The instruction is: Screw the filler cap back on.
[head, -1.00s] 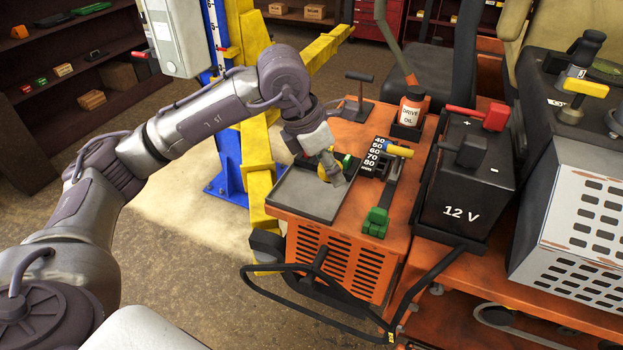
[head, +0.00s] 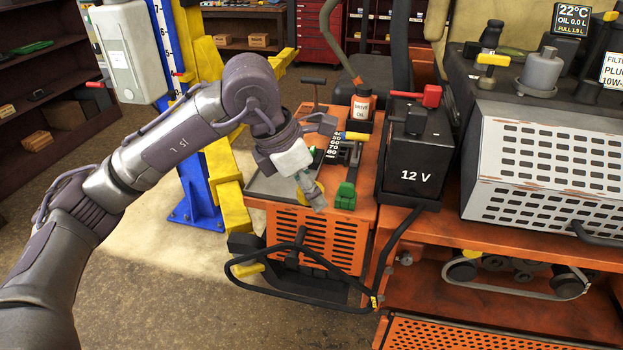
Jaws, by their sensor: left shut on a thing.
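My left gripper (head: 314,201) hangs at the front edge of the orange side deck, its fingers pointing down and to the right. It is shut on a small yellow thing (head: 303,194), which looks like the filler cap; the fingers hide most of it. On the engine at the upper right stands a grey cylindrical fitting (head: 541,72) on a round base, which may be the filler neck; I cannot tell whether its top is open. My left gripper is well to the left of it and lower. My right gripper is not in view.
A grey tray (head: 262,186), a green block (head: 345,196), a yellow-handled lever (head: 357,136) and an oil bottle (head: 362,103) are on the deck. The black 12 V battery (head: 415,177) stands between gripper and engine. A yellow T-handle (head: 492,60) sits beside the grey fitting.

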